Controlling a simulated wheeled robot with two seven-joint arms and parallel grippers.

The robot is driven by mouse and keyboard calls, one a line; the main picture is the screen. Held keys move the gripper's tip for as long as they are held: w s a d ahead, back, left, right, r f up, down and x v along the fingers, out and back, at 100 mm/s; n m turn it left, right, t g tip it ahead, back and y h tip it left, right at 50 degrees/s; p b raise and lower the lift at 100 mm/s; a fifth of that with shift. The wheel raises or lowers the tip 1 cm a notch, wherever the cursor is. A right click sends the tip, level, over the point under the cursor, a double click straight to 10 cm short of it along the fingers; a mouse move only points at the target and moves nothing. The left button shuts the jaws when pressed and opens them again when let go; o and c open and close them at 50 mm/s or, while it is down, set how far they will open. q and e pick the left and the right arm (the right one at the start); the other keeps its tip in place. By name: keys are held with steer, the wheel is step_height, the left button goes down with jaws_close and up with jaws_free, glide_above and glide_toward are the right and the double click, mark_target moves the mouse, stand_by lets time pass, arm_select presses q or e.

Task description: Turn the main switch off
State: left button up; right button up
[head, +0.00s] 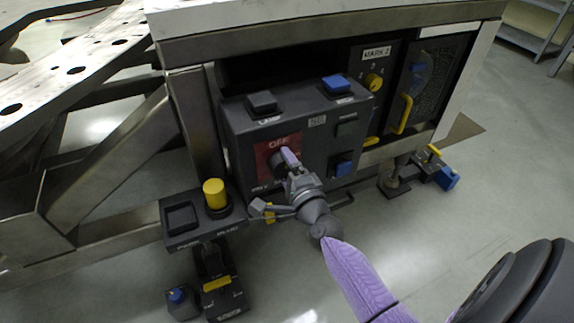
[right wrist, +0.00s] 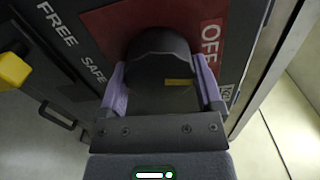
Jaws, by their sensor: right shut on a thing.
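The main switch is a dark rotary knob (right wrist: 155,62) on a red plate marked OFF (head: 264,158). In the right wrist view the red plate (right wrist: 120,22) surrounds the knob, with OFF to the right and FREE and SAFE to the left. A short yellow mark on the knob lies toward the OFF side. My right gripper (head: 287,158) is shut on the knob, its lilac fingers (right wrist: 160,85) on either side of it. In the head view the gripper hides most of the knob. My left gripper is not in view.
The dark control box carries a black button (head: 262,102) and a blue button (head: 337,84) on top. A pedestal with a yellow knob (head: 214,193) stands at the left. A panel with a yellow handle (head: 403,114) is at the right. The floor in front is open.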

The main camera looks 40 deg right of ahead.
steer(key=shift+r+n, duration=0.1)
steer(key=shift+n, duration=0.6)
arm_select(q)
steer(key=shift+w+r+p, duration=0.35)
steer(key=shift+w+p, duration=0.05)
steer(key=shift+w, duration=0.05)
arm_select(e)
steer(key=shift+n, duration=0.6)
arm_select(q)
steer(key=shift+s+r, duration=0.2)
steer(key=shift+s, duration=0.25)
arm_select(e)
steer(key=shift+n, duration=0.3)
steer(key=o, duration=1)
steer(key=shift+s, duration=0.1)
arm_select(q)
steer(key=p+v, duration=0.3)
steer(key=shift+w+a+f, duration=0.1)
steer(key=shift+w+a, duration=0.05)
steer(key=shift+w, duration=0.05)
arm_select(e)
steer(key=v, duration=0.9)
steer(key=shift+s, duration=0.4)
